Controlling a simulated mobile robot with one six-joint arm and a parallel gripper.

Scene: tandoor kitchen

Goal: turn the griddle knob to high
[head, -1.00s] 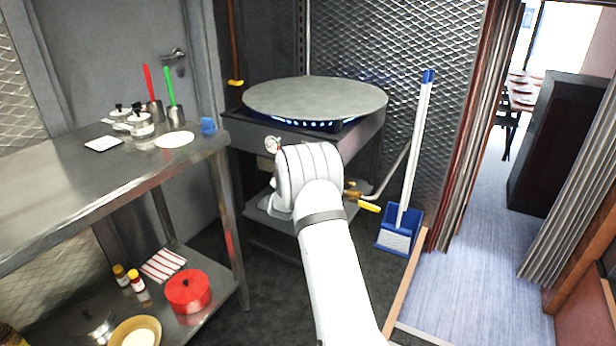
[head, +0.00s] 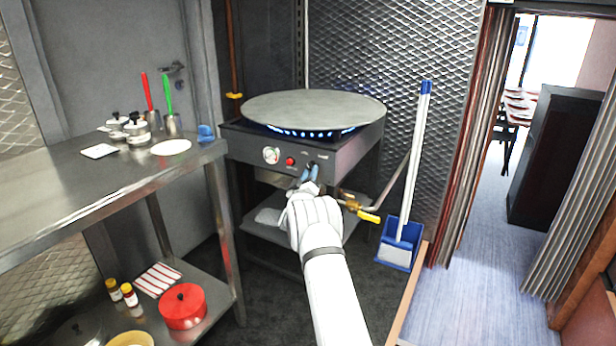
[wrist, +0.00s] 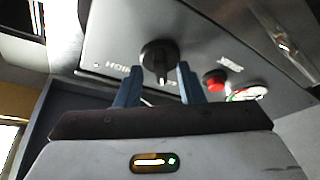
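The griddle (head: 314,108) is a round grey plate over a ring of blue flames on a dark metal stand. Its front panel carries a black knob, mostly hidden by my fingers in the head view. In the wrist view the black knob (wrist: 158,55) shows clearly, with its pointer toward the bottom of the picture and partly worn white lettering beside it. My gripper (head: 311,171) is at the panel's front. In the wrist view its two blue fingers (wrist: 160,70) are open on either side of the knob, with gaps showing; I cannot tell whether the tips reach past its face.
A red button (head: 290,161) and a round gauge (head: 271,155) sit left of the knob. A yellow-handled gas valve (head: 368,217) is low on the right. A blue dustpan (head: 397,243) stands beside the stand. A steel table (head: 110,190) is on the left.

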